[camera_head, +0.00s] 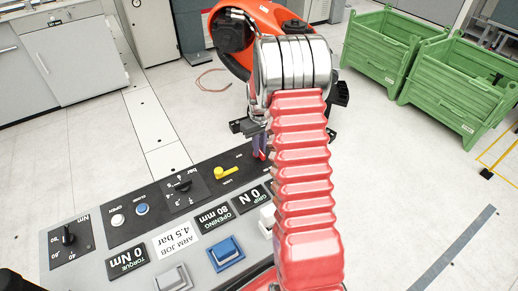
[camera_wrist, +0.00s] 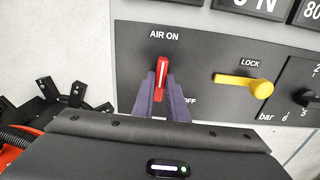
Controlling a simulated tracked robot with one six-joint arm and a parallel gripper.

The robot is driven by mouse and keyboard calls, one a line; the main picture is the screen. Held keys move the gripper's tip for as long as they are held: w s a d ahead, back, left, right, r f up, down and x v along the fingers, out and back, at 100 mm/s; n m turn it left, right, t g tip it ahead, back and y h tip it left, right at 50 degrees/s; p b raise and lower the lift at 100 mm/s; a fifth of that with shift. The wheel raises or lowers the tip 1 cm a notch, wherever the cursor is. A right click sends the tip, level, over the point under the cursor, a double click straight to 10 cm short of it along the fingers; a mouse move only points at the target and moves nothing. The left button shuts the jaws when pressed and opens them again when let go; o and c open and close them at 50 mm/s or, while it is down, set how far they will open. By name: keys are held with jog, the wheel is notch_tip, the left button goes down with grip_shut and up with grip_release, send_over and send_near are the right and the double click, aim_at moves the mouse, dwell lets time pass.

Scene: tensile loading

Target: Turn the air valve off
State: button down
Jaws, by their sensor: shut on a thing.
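The air valve (camera_wrist: 161,72) is a small red lever on a dark panel in the wrist view. It stands nearly upright, its upper end just below the "AIR ON" label; an "OFF" label shows at its lower right. My gripper (camera_wrist: 161,88) has its two purple fingers shut on the lower part of the lever, one on each side. In the head view my gripper (camera_head: 259,145) is at the far end of the control panel, and my arm and its fingers hide most of the valve.
A yellow LOCK lever (camera_wrist: 245,85) sits right of the valve, with a black bar knob (camera_wrist: 307,97) beyond it. The control panel (camera_head: 125,215) also carries buttons and a torque knob (camera_head: 68,236). Green crates (camera_head: 385,45) stand on the floor at the back right.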

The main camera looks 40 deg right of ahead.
jog(key=shift+a, duration=0.1)
jog(key=m, duration=0.4)
jog(key=shift+w+a+m, duration=0.1)
jog(key=shift+a+m, duration=0.15)
jog(key=shift+m, duration=0.05)
jog(key=m, duration=0.4)
jog(key=shift+w+a+m, duration=0.2)
jog(key=shift+a+m, duration=0.05)
jog(key=shift+m, duration=0.05)
jog(key=m, duration=0.4)
jog(key=shift+w+a, duration=0.1)
jog(key=shift+w, duration=0.15)
jog(key=shift+w+m, duration=0.15)
jog(key=shift+m, duration=0.95)
jog(key=shift+w+m, duration=0.15)
jog(key=shift+m, duration=0.95)
jog(key=c, duration=1.8)
grip_release()
jog(key=shift+o, duration=0.2)
jog(key=shift+r, duration=0.15)
